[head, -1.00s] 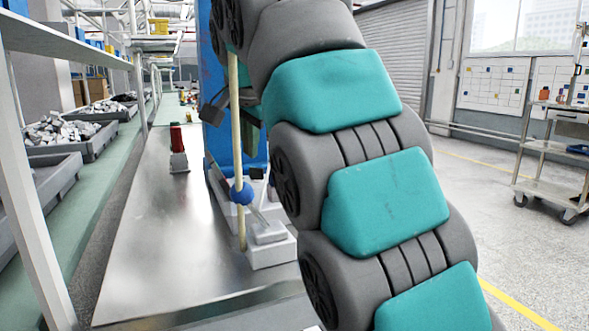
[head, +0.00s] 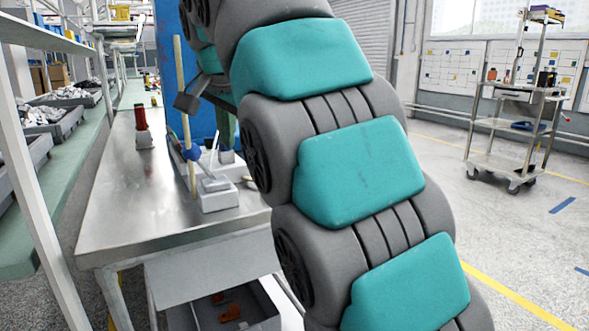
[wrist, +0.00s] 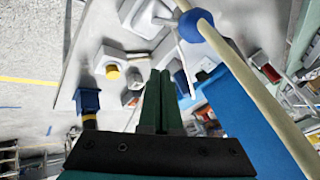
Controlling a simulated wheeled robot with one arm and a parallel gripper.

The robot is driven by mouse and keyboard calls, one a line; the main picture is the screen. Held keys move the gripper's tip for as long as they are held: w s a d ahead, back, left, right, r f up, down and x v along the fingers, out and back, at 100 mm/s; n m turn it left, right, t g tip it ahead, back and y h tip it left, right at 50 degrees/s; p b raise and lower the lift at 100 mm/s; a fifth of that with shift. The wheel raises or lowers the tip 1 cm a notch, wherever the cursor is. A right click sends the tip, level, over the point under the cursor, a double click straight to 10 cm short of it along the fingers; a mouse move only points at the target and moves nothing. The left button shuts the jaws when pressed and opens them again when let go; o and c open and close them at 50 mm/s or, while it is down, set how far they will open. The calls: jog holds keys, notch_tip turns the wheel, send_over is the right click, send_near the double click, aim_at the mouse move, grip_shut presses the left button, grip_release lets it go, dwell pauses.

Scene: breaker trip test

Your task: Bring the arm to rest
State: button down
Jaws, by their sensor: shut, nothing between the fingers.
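My gripper shows in the wrist view (wrist: 160,78) with its two dark green fingers together and nothing between them. My teal and grey arm fills the middle of the head view and hides part of the bench. A pale rod with a blue ball (head: 191,153) stands at the bench, and the ball also shows in the wrist view (wrist: 195,26), apart from the fingers. A white block with a lever (head: 216,196) sits on the bench beside the rod. A blue panel (head: 168,65) stands behind. In the wrist view, the fingers overlap small boxes in the background; contact cannot be told.
The metal workbench (head: 120,215) is at left, with a red-topped device (head: 142,128) and an open bin (head: 250,312) below. Shelving and grey bins (head: 35,150) line the far left. A cart (head: 505,165) stands at right, with open floor before it.

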jog(key=s+d+f+n+g+h, duration=0.1)
jog(key=s+d+f, duration=0.2)
jog(key=d+f, duration=0.25)
jog(key=s+d+f+g, duration=0.2)
jog(key=s+d+f, duration=0.1)
jog(key=d+f, duration=0.3)
jog(key=s+d+f+n+g+h, duration=0.1)
jog(key=s+d+f, duration=0.2)
jog(key=d+f, duration=0.3)
jog(key=s+d+f+n+g, duration=0.1)
jog(key=s+d+f, duration=0.2)
jog(key=s+f, duration=0.3)
jog(key=s+d+f+n+g, duration=0.1)
jog(key=s+d+f+g, duration=0.1)
jog(key=s+f, duration=0.5)
jog(key=s+d+f+n+g, duration=0.1)
jog(key=s+d+f, duration=0.3)
jog(key=s, duration=0.9)
notch_tip(320, 180, down, 3)
jog(key=shift+d+r+n+g, duration=0.1)
jog(key=shift+d+n+g, duration=0.2)
jog(key=shift+n, duration=0.1)
